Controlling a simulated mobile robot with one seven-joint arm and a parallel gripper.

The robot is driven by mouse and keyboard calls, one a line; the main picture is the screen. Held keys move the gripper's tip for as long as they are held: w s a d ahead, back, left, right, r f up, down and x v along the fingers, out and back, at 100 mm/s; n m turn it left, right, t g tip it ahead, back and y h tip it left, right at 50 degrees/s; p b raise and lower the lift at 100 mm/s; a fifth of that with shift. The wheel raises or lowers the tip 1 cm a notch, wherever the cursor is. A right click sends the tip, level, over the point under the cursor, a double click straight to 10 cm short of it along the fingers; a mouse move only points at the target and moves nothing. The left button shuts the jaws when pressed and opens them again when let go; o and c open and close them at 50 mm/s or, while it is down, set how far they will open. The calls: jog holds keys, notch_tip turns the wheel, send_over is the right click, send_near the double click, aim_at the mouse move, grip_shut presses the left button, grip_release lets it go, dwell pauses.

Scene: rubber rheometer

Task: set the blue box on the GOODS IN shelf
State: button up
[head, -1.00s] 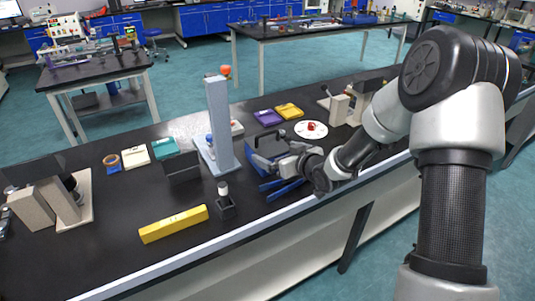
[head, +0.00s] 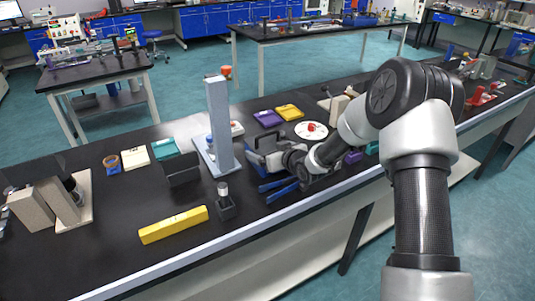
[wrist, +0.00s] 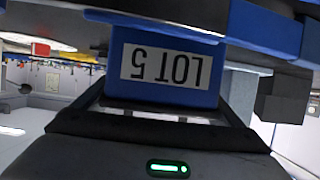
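A blue box (wrist: 170,90) with a white LOT 5 label, upside down in the picture, fills the middle of the wrist view. My gripper (wrist: 165,112) has dark fingers on either side of it. The box spans nearly the whole gap, but I cannot tell whether the fingers press on it. In the head view my gripper (head: 268,150) is low over the bench, right of the grey upright stand. The box is not clearly distinguishable there. Blue bars (head: 279,187) lie just below the gripper. No GOODS IN sign is readable.
The grey upright stand (head: 218,125) rises close left of the gripper. A small black holder with a vial (head: 225,205) and a yellow bar (head: 173,224) stand nearer the front. A white disc (head: 311,131) and purple and yellow trays (head: 288,112) lie behind. Bare bench shows at front left.

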jog(key=c, duration=1.1)
jog(key=shift+r, duration=0.2)
jog(key=shift+c, duration=0.9)
